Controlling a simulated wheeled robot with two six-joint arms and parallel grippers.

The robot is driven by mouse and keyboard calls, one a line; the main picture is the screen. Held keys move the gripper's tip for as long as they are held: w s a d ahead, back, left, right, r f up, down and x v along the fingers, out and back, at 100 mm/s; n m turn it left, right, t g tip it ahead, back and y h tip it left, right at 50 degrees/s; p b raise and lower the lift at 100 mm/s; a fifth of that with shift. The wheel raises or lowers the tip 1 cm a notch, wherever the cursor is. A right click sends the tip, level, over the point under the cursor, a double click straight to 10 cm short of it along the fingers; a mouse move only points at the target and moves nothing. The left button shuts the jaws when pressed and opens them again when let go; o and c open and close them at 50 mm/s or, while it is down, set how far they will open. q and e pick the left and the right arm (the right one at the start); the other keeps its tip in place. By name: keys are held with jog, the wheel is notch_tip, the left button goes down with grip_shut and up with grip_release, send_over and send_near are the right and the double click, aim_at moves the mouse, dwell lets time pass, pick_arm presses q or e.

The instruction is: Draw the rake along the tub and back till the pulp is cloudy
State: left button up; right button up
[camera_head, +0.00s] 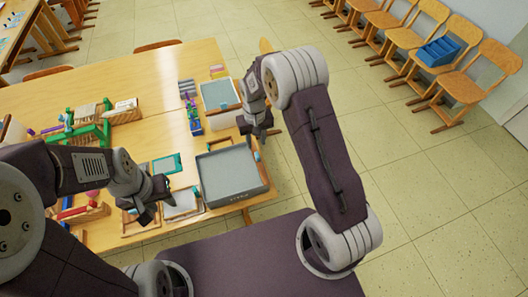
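The grey tub (240,195) stands at the right end of the wooden table, near its front edge. Its inside looks evenly grey, and I cannot make out how cloudy the pulp is. A small wooden and teal piece (257,156) shows at its far right rim; I cannot tell whether it is part of the rake. My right gripper (256,132) is above the tub's far right corner, fingers apart, with nothing visible between them. My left gripper (151,206) is left of the tub, above the table's front edge, with its fingers apart and empty.
Green racks (88,135) stand further left.

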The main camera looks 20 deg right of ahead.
aim_at(257, 154)
jog(key=shift+s+a+f, duration=0.15)
jog(key=shift+f, duration=0.1)
jog(key=f, duration=0.2)
jog(key=f+p, duration=0.1)
jog(key=f, duration=0.5)
jog(key=shift+w+d+p, duration=0.35)
jog(key=shift+s+a+f, duration=0.1)
jog(key=shift+a+f, duration=0.05)
jog(key=shift+f, duration=0.1)
jog(key=shift+f, duration=0.1)
grip_shut()
dwell(0.3)
